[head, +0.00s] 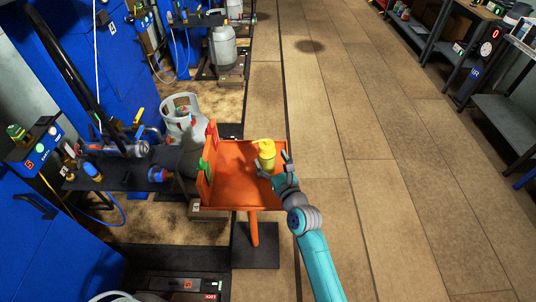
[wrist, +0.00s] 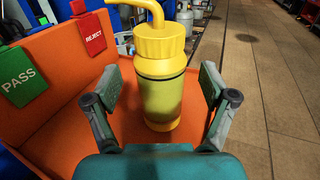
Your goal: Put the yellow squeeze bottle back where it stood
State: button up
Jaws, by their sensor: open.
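The yellow squeeze bottle (head: 266,155) stands upright on the orange stand (head: 230,190), toward the right side of its tray. It has a yellow ribbed cap and a bent spout. In the wrist view the bottle (wrist: 162,85) stands between the two fingers of my gripper (wrist: 162,95), with a visible gap on each side. My gripper (head: 275,168) is open and the fingers do not appear to touch the bottle. The near lower part of the bottle is close to my teal wrist at the bottom of the wrist view.
A green PASS tag (wrist: 21,80) and a red REJECT tag (wrist: 89,34) hang on the stand's orange back wall. A gas cylinder (head: 185,122) and a dark bench (head: 110,172) with fittings are left of the stand. The floor to the right is clear.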

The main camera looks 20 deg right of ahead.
jog(key=s, duration=0.9)
jog(key=shift+d, duration=0.35)
jog(key=s+f+n+g+h, duration=0.1)
jog(key=s+f+n, duration=0.1)
jog(key=s+n, duration=0.7)
jog(key=s+f+n+g+h, duration=0.1)
jog(key=s+f+n, duration=0.35)
jog(key=s, duration=0.85)
jog(key=s+r+n, duration=0.5)
jog(key=s+n, duration=0.4)
jog(key=n, duration=0.1)
jog(key=s+r+n+g, duration=0.1)
jog(key=s+r+n, duration=0.4)
jog(key=s+n, duration=0.5)
jog(key=shift+a+r+n, duration=0.15)
jog(key=shift+a+n, duration=0.25)
jog(key=shift+n, duration=0.35)
jog(key=shift+s+a, duration=0.1)
